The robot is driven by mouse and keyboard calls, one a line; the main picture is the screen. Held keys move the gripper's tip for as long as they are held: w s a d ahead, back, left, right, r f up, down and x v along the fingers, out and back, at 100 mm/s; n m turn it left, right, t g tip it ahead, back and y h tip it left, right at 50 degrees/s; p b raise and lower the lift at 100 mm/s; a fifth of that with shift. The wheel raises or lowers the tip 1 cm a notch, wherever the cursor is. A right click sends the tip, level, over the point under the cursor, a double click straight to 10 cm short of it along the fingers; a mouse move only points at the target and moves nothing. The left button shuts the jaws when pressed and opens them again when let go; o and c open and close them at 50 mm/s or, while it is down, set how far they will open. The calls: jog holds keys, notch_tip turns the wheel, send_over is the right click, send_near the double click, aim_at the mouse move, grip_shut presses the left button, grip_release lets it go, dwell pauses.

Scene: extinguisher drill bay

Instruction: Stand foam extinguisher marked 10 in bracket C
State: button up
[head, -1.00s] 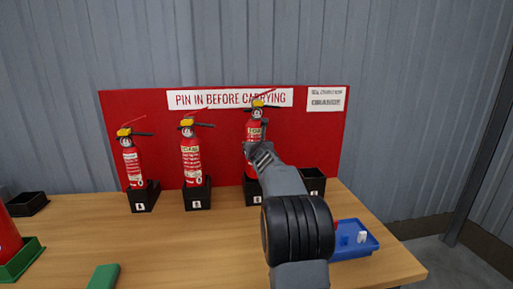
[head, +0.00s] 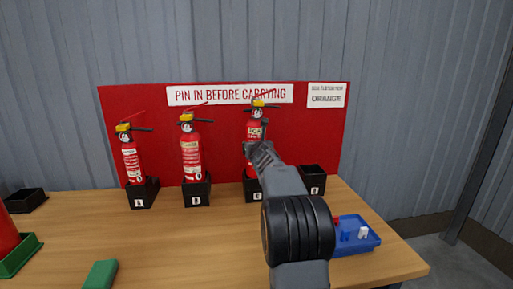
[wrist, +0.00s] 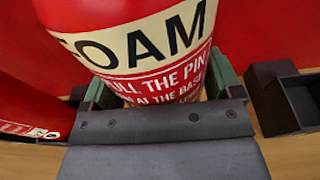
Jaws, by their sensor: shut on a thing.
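A red extinguisher (head: 252,131) with a yellow top and black handle is upright at the third black bracket (head: 252,190). My gripper (head: 255,147) is shut around its body. In the wrist view its cream label (wrist: 140,42) reads FOAM, between the green-padded jaws of my gripper (wrist: 160,85). My arm hides its base, so I cannot tell if it rests in the bracket; its top is higher than its neighbours' tops. The bracket's letter and a mark 10 are not readable.
Two extinguishers (head: 131,160) (head: 191,155) stand in brackets to the left. An empty bracket (head: 312,180) is at right. A blue tray (head: 357,248) with small pieces, a green block (head: 102,274), a green tray (head: 20,262) and a black tray (head: 27,201) are on the table.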

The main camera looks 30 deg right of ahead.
jog(key=shift+f+b, duration=1.4)
jog(key=shift+b, duration=0.45)
dwell(1.2)
jog(key=o, duration=1.1)
jog(key=shift+s+a, duration=0.1)
jog(key=shift+c, duration=0.2)
jog(key=shift+o, duration=0.6)
jog(key=shift+f, duration=0.6)
jog(key=b+v, duration=0.1)
jog(key=v, duration=1.3)
jog(key=shift+r, duration=0.4)
jog(key=shift+r, duration=0.1)
